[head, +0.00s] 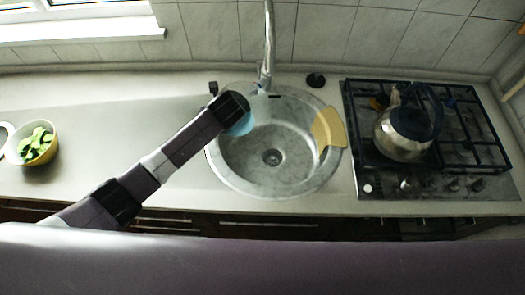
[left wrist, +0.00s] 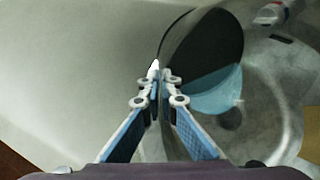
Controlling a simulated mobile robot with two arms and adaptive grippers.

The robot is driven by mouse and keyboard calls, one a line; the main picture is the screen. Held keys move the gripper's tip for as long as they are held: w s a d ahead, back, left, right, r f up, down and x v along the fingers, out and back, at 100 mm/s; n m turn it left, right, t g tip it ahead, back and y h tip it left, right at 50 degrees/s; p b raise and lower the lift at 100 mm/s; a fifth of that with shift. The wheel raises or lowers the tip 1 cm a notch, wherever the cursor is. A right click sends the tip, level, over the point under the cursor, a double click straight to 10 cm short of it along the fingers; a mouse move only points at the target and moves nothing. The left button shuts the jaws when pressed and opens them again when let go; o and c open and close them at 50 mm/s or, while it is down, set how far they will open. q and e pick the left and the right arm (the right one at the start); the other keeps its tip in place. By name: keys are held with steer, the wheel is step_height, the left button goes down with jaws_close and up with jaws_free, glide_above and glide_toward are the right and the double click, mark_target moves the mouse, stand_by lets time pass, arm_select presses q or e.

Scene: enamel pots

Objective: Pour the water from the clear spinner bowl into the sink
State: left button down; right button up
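The spinner bowl shows as a light blue rounded piece (head: 241,126) over the left part of the sink (head: 300,178) in the head view. My left gripper (head: 236,106) is at its upper left and hides much of it. In the left wrist view the left gripper's fingers (left wrist: 160,78) come together at the tips, on what looks like the bowl's edge. Beyond them are a dark rounded area and a light blue part of the bowl (left wrist: 215,95). The bowl seems tilted; I cannot tell how much water is in it. My right gripper is not in view.
The faucet (head: 268,45) rises behind the sink. A yellow piece (head: 328,128) lies over the sink's right rim. A kettle (head: 405,130) stands on the gas hob (head: 482,150). A bowl of green pieces (head: 40,156) is at far left. The counter (head: 105,140) between is clear.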

arm_select(q)
steer(key=shift+w, duration=0.1)
steer(key=shift+s+d+f+t+y, duration=0.2)
steer(key=shift+s+d+t+y, duration=0.05)
steer(key=shift+t+y, duration=0.15)
steer(key=shift+f, duration=0.25)
steer(key=shift+s+d+f+t+b, duration=0.1)
steer(key=shift+s+d+t+b, duration=0.15)
steer(key=shift+b, duration=0.3)
steer(key=shift+y, duration=0.3)
steer(key=shift+f+b, duration=0.1)
steer(key=shift+b, duration=0.3)
steer(key=shift+s+d+t+y+b, duration=0.35)
steer(key=shift+t+y+b, duration=0.35)
steer(key=shift+b, duration=1.05)
steer(key=shift+s+d+r+t+b, duration=0.35)
steer(key=shift+r+b, duration=0.15)
steer(key=shift+b, duration=0.75)
steer(key=shift+s+r+y+b, duration=0.1)
steer(key=shift+y+b, duration=0.2)
steer(key=shift+y, duration=0.1)
